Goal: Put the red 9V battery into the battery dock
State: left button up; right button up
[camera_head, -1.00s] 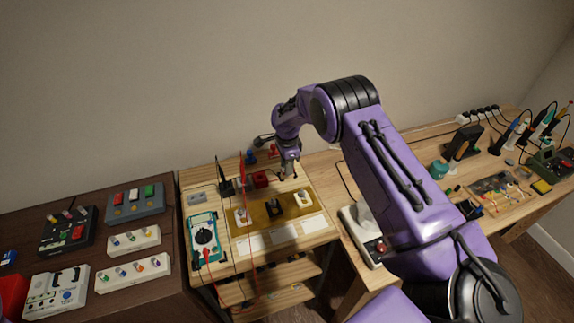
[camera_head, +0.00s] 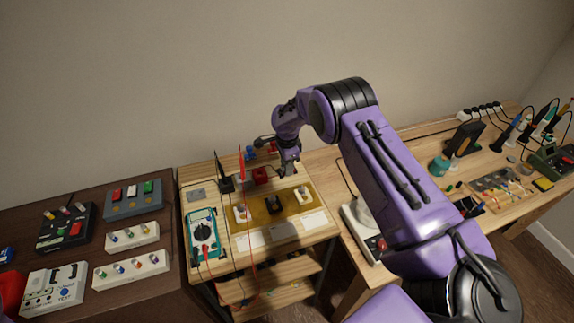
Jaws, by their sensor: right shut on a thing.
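My right gripper (camera_head: 288,170) is low over the back right of the light wooden bench. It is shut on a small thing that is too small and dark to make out. The grey holder (camera_head: 120,211) on the dark table at left carries a red block (camera_head: 117,195), a white block and a green block side by side. A black device (camera_head: 54,240) in front of it has a red block (camera_head: 75,228) on it. I cannot tell for sure which red block is the 9V battery or which holder is the dock. My left gripper is out of view.
A red box (camera_head: 260,176) stands just left of my right gripper. A tan mat (camera_head: 259,206) with several small parts lies in front. A teal multimeter (camera_head: 203,236) and thin upright leads stand at left. A soldering station and tools fill the right bench.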

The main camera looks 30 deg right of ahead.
jog(key=o, duration=1.4)
jog(key=shift+r, duration=0.1)
notch_tip(320, 180, up, 2)
jog(key=shift+r+p, duration=0.15)
jog(key=shift+p, duration=1)
notch_tip(320, 180, up, 2)
jog(key=shift+r+p, duration=0.15)
jog(key=shift+p, duration=0.5)
jog(key=shift+r, duration=1.1)
